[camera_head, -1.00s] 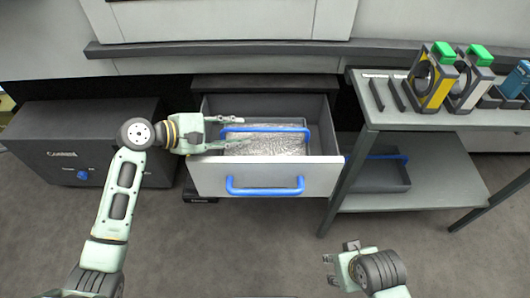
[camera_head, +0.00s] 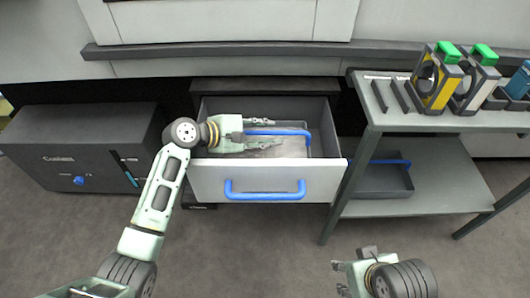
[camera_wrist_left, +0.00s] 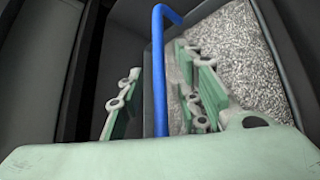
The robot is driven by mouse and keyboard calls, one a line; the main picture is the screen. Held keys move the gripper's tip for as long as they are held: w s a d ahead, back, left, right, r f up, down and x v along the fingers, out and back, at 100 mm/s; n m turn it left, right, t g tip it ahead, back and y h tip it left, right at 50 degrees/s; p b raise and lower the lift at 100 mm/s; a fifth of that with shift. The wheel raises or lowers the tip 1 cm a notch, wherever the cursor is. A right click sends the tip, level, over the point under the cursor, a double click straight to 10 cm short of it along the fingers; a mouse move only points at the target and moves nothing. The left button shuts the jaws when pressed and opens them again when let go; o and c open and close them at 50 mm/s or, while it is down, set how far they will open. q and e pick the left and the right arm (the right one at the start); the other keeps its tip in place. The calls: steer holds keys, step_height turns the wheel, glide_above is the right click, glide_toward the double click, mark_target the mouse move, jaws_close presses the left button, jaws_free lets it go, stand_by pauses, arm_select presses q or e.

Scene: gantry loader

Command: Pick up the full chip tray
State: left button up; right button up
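The full chip tray (camera_head: 297,151) sits inside the open drawer, with a blue bar handle (camera_head: 290,132) across its top. In the left wrist view its grey metal chips (camera_wrist_left: 237,50) fill the tray, and the blue handle (camera_wrist_left: 159,75) runs between my fingers. My left gripper (camera_head: 268,133) is open around the handle, one finger on each side, with a gap to it. My right gripper (camera_head: 341,278) is at the bottom right, away from the tray, its fingers apart and empty.
The drawer front (camera_head: 265,181) has its own blue handle (camera_head: 265,190). A second, empty-looking tray (camera_head: 382,181) with a blue handle is on the lower shelf of the grey table (camera_head: 420,205). A dark Coolant box (camera_head: 75,145) stands at the left.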

arm_select(q)
steer(key=shift+c, duration=0.3)
jaws_close()
stand_by(0.3)
steer(key=shift+w+r, duration=0.1)
steer(key=shift+r, duration=0.15)
